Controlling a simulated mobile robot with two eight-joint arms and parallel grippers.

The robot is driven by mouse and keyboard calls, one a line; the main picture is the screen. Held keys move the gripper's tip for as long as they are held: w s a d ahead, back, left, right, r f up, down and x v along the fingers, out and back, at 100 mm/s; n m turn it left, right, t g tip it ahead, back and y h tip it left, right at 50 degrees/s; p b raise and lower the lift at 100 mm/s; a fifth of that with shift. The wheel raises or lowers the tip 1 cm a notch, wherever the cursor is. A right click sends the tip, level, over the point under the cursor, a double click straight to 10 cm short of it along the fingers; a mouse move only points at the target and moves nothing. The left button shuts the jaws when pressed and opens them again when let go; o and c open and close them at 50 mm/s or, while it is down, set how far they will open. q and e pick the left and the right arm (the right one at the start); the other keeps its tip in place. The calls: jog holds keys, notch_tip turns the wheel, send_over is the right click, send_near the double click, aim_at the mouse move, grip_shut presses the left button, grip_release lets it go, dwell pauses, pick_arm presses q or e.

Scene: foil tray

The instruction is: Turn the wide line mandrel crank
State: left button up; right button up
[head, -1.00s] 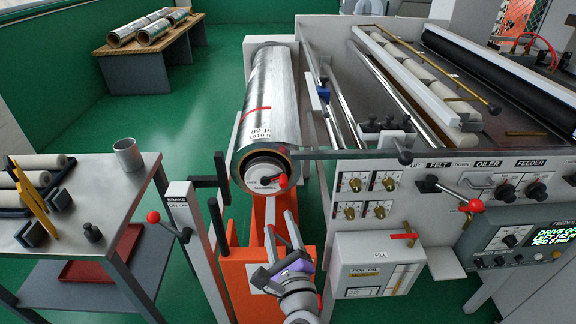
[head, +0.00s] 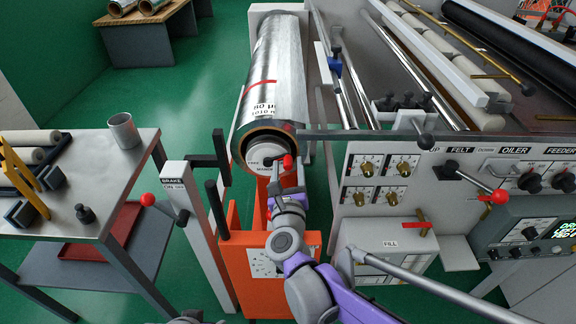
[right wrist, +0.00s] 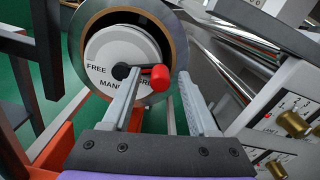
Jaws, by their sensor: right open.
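The mandrel crank has a red knob (head: 287,161) on a short dark arm, set on the round white end face (head: 262,155) of the foil roll (head: 272,75). In the right wrist view the face reads "FREE" and "MANDREL GRIP", partly covered, and the red knob (right wrist: 159,77) sticks out toward the camera. Whether a finger touches the knob I cannot tell. In the head view the right gripper (head: 286,178) is just below the knob. My left gripper is not seen.
A brake post (head: 175,172) with a red-knobbed lever stands left of the roll. An orange stand (head: 255,260) is below it. The machine panel (head: 375,170) with brass knobs is close on the right. A metal table (head: 130,150) with a cup stands at left.

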jog(key=shift+w, duration=0.5)
jog(key=shift+c, duration=0.3)
grip_shut()
jog(key=shift+r, duration=0.15)
